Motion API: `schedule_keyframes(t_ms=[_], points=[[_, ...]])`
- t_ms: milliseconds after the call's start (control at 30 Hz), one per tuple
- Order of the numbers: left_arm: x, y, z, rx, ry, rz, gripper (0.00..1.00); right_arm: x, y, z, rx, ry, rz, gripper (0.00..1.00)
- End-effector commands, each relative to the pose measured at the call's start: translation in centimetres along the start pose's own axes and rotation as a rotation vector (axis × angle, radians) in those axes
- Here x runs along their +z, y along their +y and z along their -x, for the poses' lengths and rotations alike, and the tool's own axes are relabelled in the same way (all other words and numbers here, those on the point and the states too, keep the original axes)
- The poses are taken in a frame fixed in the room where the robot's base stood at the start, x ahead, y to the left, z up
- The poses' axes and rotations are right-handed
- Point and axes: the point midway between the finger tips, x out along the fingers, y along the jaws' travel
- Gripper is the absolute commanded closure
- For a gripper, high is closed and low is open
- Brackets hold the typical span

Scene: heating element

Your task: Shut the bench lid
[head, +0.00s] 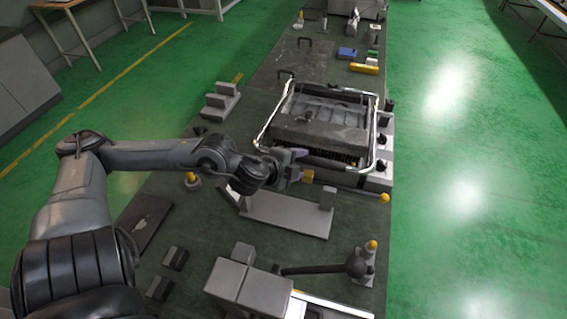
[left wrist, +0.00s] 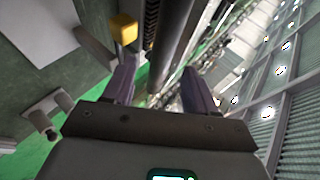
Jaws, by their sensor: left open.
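A heating unit stands on the bench, with a thick grey slab-like lid (head: 318,133) inside a bright metal rail frame (head: 376,130). The lid's front edge sits above the box, and a dark gap with coil-like parts shows under it. My left gripper (head: 301,165) is in front of the unit's near left corner, open and apparently empty. In the left wrist view its two purple fingers (left wrist: 158,88) stand apart, with a dark bar-like edge (left wrist: 174,45) beyond them. I cannot tell whether they touch it. My right gripper is not in view.
A grey bracket (head: 287,215) lies just in front of the unit. Grey blocks (head: 220,101) stand left of the unit, and a flat dark panel with handles (head: 290,65) lies behind.

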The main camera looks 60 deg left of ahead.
Motion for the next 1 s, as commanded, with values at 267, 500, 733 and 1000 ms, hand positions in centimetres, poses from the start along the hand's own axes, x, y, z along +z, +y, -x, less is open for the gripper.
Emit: schedule_keyframes(t_ms=[267,500,733,1000], points=[[0.0,-0.2,4.6,0.003,-0.002,0.005,0.43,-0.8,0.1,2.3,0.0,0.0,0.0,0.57],[0.0,-0.1,5.9,0.004,0.0,0.001,0.43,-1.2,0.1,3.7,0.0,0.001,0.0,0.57],[0.1,0.0,6.5,0.002,-0.003,-0.001,0.43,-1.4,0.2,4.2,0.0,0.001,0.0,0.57],[0.1,0.1,6.5,0.001,-0.003,-0.003,0.43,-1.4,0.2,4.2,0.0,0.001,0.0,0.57]])
